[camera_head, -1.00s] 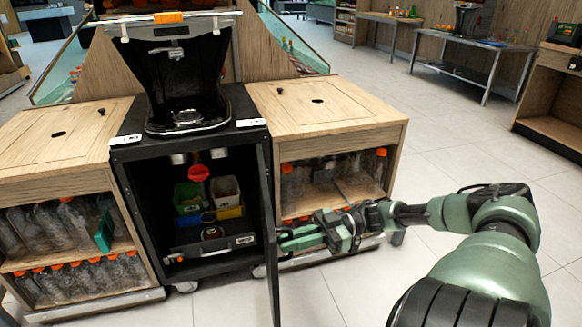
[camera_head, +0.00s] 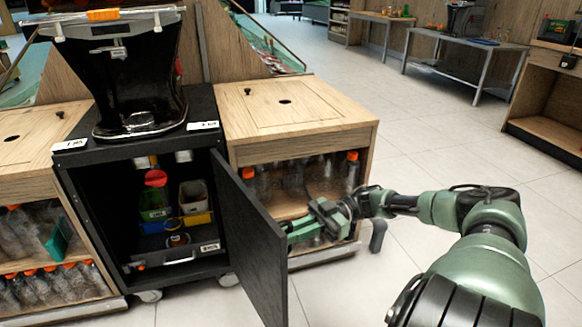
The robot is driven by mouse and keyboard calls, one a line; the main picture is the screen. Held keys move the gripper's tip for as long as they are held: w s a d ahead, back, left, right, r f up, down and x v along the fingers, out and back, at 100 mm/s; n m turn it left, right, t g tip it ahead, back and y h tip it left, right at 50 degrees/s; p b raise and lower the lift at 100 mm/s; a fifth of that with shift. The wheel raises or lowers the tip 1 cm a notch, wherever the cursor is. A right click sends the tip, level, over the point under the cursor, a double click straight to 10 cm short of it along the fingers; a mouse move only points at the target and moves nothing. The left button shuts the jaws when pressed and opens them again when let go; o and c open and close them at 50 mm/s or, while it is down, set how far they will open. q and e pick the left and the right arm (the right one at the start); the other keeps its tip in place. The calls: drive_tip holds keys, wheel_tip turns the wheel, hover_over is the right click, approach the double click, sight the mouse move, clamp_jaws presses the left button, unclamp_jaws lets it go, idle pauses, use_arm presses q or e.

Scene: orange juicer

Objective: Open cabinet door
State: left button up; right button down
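The black cabinet (camera_head: 100,185) under the juicer (camera_head: 140,75) stands at the left of the head view, with its front open. Its dark door (camera_head: 250,235) is hinged on the right side and stands swung wide outward, its near edge toward me. My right gripper (camera_head: 293,230) is at the outer side of the door, close to its free edge. The fingertips are partly hidden by the door, so I cannot tell whether they hold a handle or only touch the panel. My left gripper is out of view.
Inside the cabinet are a green bin (camera_head: 154,203), a white bin (camera_head: 193,196) and a red round part (camera_head: 156,178). Wooden bottle cabinets (camera_head: 300,118) flank it on both sides. The tiled floor (camera_head: 440,150) to the right is clear.

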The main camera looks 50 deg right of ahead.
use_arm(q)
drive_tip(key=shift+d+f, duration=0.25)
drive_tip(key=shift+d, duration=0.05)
use_arm(e)
drive_tip(key=shift+s+d+f, duration=0.1)
drive_tip(key=shift+d, duration=0.25)
drive_tip(key=c, duration=1.8)
unclamp_jaws()
drive_tip(key=shift+o, duration=0.2)
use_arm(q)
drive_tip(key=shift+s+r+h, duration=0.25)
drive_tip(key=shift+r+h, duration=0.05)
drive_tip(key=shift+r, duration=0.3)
use_arm(e)
drive_tip(key=v, duration=0.7)
drive_tip(key=shift+d, duration=0.35)
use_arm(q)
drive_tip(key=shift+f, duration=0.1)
use_arm(e)
drive_tip(key=shift+s, duration=0.1)
